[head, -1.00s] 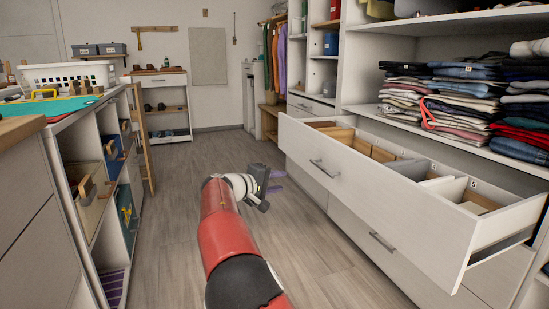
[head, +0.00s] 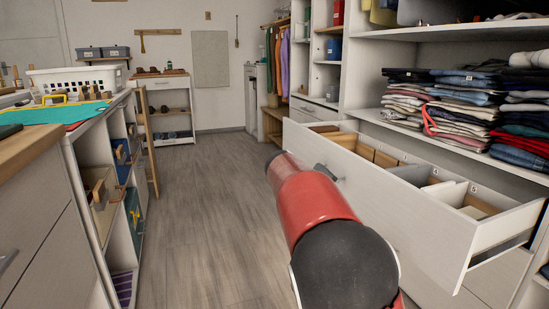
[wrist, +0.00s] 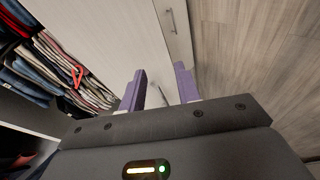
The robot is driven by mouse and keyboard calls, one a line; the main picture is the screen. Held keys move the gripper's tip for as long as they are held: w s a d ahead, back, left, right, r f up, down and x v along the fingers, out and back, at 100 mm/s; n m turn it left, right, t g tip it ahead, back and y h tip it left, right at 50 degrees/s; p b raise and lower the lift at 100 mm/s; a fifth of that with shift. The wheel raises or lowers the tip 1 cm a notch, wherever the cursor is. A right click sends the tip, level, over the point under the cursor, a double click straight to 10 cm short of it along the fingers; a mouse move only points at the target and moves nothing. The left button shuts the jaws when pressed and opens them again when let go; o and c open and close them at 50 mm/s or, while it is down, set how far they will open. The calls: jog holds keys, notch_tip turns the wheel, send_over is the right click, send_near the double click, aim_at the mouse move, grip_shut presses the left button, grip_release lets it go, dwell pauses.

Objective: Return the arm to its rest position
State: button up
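My gripper (wrist: 160,80) shows in the wrist view with its two purple fingers apart and nothing between them. Behind the fingers is the pale drawer front, with the wood floor to the right. In the head view my red arm reaches up from the bottom right of centre, in front of the open drawer (head: 400,206). My arm hides nearly all of the gripper there; only a small dark piece shows beside the arm's far end. I cannot tell the gap between my arm and the drawer front.
Folded clothes (head: 465,95) lie on the shelf above the open drawer, and also show in the wrist view (wrist: 45,70). A low cubby unit (head: 110,190) with a white basket (head: 75,76) on top stands at left. The wood floor (head: 205,200) between them is clear.

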jog(key=s+d+r+m+g+y+p, duration=0.1)
jog(key=s+d+r+y+p, duration=0.15)
jog(key=s, duration=0.75)
jog(key=s+d+r+m+g+y+p, duration=0.1)
jog(key=s+d+r+m+y+p, duration=0.15)
jog(key=s, duration=0.85)
jog(key=s+a+f+y+p, duration=0.1)
jog(key=s+a+f, duration=0.1)
jog(key=s, duration=0.7)
jog(key=s+a+f+t+y+p, duration=0.1)
jog(key=s+a+y, duration=0.1)
jog(key=s, duration=0.7)
jog(key=shift+s+f+m, duration=0.2)
jog(key=shift+f+m, duration=0.15)
jog(key=shift+f, duration=0.05)
dwell(3.7)
